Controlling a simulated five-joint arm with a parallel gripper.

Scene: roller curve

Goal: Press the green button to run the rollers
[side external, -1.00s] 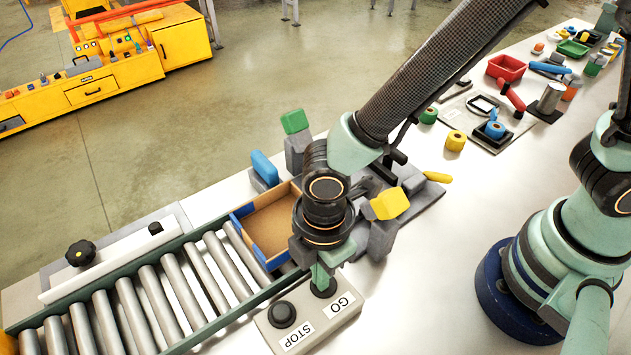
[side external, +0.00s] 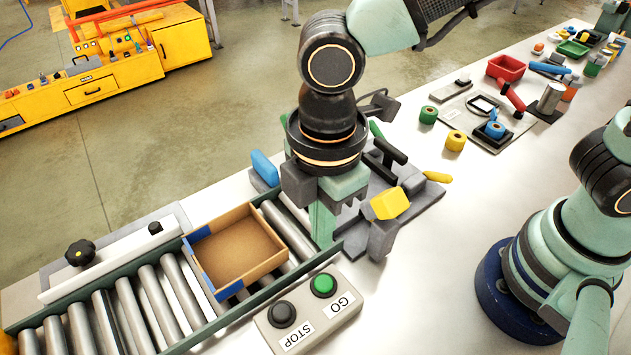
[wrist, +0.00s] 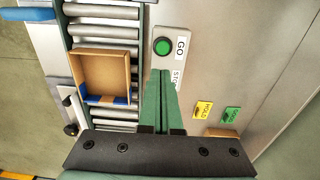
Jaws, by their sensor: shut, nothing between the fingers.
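The green GO button (side external: 323,285) sits on a grey control box (side external: 345,312) beside the dark STOP button (side external: 282,314). In the wrist view the green button (wrist: 162,46) shows beyond my fingertips, uncovered. My gripper (side external: 322,240) is shut and empty, pointing down above the roller end, behind and higher than the button and apart from it. A shallow cardboard tray (side external: 236,246) with blue corners lies on the metal rollers (side external: 158,300). The STOP button is hidden behind my fingers in the wrist view.
A blue-topped grey block (side external: 265,169) stands behind the rollers. A fixture with a yellow block (side external: 390,203) stands right of my gripper. The white table in front of the control box is clear. A red bin (side external: 506,68) stands at the far right.

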